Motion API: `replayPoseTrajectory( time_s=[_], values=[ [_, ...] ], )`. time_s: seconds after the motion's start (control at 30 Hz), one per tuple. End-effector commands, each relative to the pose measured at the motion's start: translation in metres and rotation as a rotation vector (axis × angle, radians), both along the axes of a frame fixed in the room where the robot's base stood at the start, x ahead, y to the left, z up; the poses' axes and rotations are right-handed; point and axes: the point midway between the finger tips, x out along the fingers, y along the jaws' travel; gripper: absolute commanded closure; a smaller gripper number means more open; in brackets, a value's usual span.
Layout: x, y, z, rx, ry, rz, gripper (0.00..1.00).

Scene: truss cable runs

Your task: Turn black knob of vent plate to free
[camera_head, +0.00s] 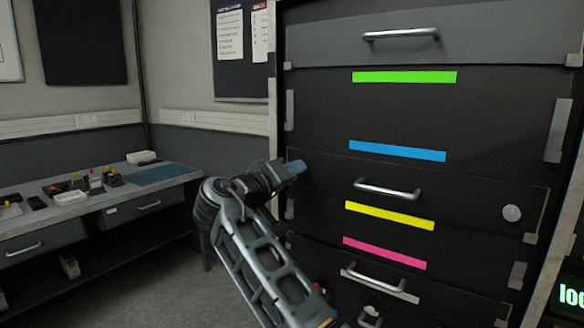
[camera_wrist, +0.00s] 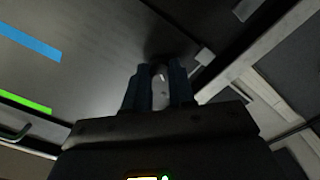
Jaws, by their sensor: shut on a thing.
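My gripper (camera_head: 296,168) is at the left edge of the dark plate (camera_head: 470,195) that carries a silver handle (camera_head: 388,190), just under the level of the blue strip. In the wrist view its two blue-grey fingers (camera_wrist: 159,86) are shut on a small knob (camera_wrist: 160,74) at the plate's face. Only a little of the knob shows, with a pale mark; the fingers and shade hide the rest, so its colour and turn angle are hard to tell. I cannot read which plate is named vent. A pale round knob (camera_head: 512,213) sits at the plate's right end.
Green (camera_head: 404,77), blue (camera_head: 397,151), yellow (camera_head: 389,215) and pink (camera_head: 384,252) strips mark the dark front. Another handle (camera_head: 400,35) is above and one (camera_head: 378,282) below. A bench (camera_head: 110,195) with small parts stands at the left, with open floor before it.

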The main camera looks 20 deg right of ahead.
Motion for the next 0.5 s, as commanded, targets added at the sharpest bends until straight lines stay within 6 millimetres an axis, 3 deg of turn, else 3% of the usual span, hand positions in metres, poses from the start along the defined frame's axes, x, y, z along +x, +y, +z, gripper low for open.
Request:
replayPoseTrajectory(
  time_s=[0.5],
  values=[
    [0.0003,0.0009,0.0012,-0.240,0.330,0.001,1.00]
  ],
)
